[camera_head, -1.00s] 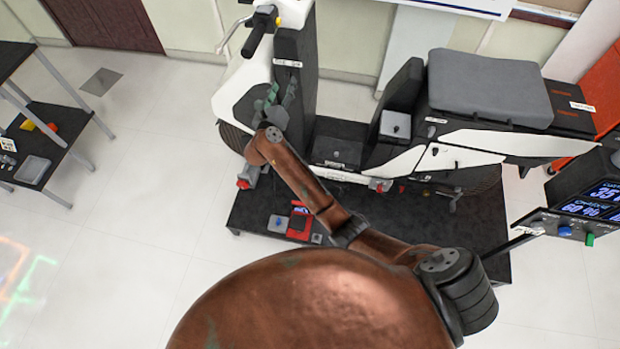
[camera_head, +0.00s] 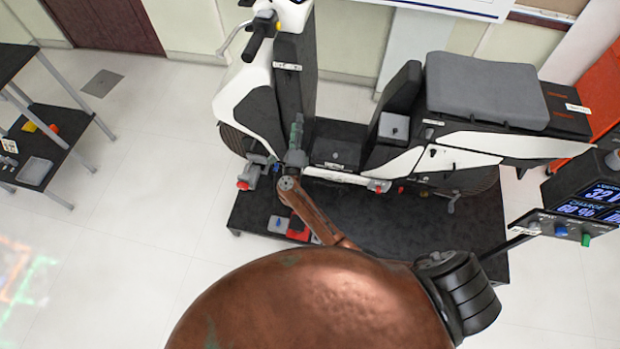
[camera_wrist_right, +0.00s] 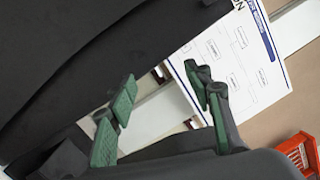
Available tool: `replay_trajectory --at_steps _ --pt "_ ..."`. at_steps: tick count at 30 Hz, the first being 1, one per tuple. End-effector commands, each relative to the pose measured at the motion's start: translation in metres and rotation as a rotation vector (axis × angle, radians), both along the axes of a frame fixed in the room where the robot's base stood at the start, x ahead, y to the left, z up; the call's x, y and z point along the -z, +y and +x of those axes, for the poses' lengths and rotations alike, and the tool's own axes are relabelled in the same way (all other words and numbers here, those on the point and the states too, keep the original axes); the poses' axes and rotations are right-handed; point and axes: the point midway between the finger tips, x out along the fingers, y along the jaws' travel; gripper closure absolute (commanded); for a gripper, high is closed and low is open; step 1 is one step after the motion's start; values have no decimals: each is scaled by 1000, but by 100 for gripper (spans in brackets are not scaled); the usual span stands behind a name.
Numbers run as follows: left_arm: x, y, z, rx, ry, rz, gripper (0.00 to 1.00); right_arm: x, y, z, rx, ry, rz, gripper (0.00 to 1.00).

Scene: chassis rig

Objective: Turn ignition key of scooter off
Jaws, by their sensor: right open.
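The white and black scooter (camera_head: 247,95) stands side-on on a black platform (camera_head: 480,225), its handlebar at the upper left. I cannot make out the ignition key in either view. My right gripper (camera_head: 297,135) is in front of the lower part of the scooter's dark front column (camera_head: 294,75) in the head view. In the right wrist view the gripper (camera_wrist_right: 163,108) has its green-padded fingers apart with nothing between them. Dark panels (camera_wrist_right: 60,60) fill the left of that view. My left gripper is not in view.
A display box (camera_head: 590,200) with a blue and a green button stands at the right. Small red and grey items (camera_head: 298,232) lie on the platform. A black table (camera_head: 50,140) stands at the left. The floor between is clear.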

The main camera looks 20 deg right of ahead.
Motion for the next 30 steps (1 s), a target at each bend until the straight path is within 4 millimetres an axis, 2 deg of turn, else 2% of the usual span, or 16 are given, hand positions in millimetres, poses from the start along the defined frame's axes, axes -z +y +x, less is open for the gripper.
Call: replay_trajectory --at_steps 3,14,30 --pt "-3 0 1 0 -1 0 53 24 -3 -8 -25 54 -95 54" --pt "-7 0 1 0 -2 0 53 86 -5 -30 -109 192 -319 54" --pt "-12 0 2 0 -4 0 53 177 -7 -76 -250 394 -599 54"
